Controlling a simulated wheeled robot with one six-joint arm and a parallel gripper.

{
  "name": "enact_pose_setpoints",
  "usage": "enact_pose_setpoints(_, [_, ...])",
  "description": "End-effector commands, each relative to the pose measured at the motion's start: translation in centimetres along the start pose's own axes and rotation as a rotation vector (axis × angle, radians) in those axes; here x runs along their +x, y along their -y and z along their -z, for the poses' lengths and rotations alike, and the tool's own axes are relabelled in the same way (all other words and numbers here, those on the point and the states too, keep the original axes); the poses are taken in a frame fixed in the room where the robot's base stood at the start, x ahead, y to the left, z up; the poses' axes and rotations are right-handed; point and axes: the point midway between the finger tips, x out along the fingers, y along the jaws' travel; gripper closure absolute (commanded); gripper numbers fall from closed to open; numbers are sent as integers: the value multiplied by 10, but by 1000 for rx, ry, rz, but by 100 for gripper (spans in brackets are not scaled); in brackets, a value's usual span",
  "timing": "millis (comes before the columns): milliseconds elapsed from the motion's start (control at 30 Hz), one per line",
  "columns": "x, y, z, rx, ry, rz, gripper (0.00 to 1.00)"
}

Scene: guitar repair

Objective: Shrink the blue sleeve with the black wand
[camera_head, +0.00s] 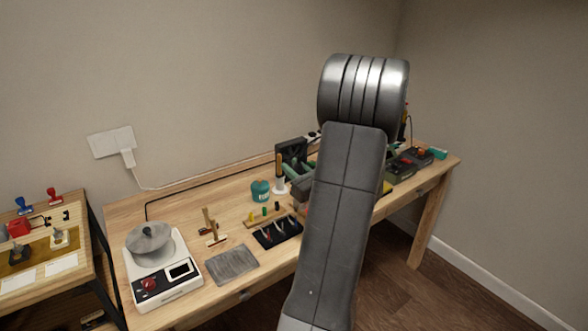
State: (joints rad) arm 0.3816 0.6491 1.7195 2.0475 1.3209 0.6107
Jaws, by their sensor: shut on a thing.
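My arm stands across the middle of the view and hides part of the workbench (190,205). My gripper is not visible; it seems to be behind my arm. I cannot make out the blue sleeve or the black wand in this view. Part of a grey-green fixture (299,184) shows at the left edge of my arm, too covered to identify. A black upright box (292,151) stands behind it at the back of the bench.
A white device with a round grey pan (149,238) stands at the bench's left end. A grey mat (231,265), a black tool tray (268,239) and a teal pot (261,191) lie to its right. Dark boxes (400,172) are right of my arm. A side table (84,262) stands left.

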Motion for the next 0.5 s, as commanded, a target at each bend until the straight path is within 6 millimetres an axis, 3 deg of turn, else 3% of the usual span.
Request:
enact_pose_setpoints(267, [0,0,-4,0,1,0,98])
enact_pose_setpoints(500, [5,2,-36,-1,1,0,98])
